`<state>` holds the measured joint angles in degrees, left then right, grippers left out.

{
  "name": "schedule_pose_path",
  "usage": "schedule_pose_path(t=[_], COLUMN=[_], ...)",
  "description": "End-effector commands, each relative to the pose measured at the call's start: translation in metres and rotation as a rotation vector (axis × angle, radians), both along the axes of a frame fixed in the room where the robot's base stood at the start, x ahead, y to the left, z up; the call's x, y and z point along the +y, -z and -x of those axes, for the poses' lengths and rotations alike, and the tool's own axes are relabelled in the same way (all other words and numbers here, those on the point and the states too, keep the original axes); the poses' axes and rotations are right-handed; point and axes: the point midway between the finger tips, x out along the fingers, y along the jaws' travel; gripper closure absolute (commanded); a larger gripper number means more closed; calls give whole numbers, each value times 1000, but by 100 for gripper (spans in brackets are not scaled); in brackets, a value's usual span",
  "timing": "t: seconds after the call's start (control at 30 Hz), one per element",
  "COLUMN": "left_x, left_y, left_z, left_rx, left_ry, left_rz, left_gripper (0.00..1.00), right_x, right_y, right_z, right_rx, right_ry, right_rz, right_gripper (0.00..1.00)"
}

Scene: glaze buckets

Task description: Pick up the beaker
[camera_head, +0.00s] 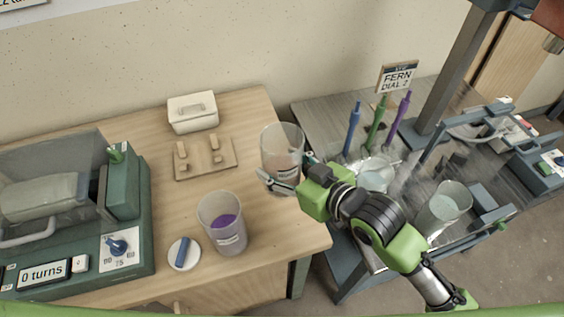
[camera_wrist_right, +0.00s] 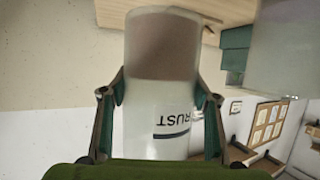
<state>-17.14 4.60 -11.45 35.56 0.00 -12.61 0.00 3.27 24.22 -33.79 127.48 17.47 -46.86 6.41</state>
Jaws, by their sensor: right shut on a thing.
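A clear beaker (camera_head: 282,148) with a label is at the right part of the wooden table's far side in the head view. My right gripper (camera_head: 282,180) is shut on it, coming from the right. In the right wrist view the beaker (camera_wrist_right: 160,85) stands between both fingers of the gripper (camera_wrist_right: 160,110), and its label reads "RUST". Whether its base touches the table I cannot tell. A second beaker (camera_head: 222,225) with purple contents stands on the table nearer to me. My left gripper does not show.
A white lidded box (camera_head: 193,112) and a wooden block with pegs (camera_head: 204,158) stand behind. A white disc with a blue handle (camera_head: 184,253) and a green machine (camera_head: 122,215) are left. At right, a grey bench (camera_head: 319,117) holds coloured rods and more clear vessels (camera_head: 443,207).

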Motion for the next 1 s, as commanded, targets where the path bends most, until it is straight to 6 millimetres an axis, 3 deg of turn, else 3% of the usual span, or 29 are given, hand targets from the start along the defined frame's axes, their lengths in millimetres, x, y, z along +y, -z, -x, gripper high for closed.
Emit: schedule_pose_path(t=[0.5,1.0], left_x=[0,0], left_y=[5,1], left_z=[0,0], left_rx=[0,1], left_ry=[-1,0], left_rz=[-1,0], left_gripper=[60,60], right_x=[1,1], right_y=[-25,-36], right_z=[57,81], right_rx=[-1,-1], right_ry=[-1,-1], right_rz=[-4,-3], right_gripper=[82,82])
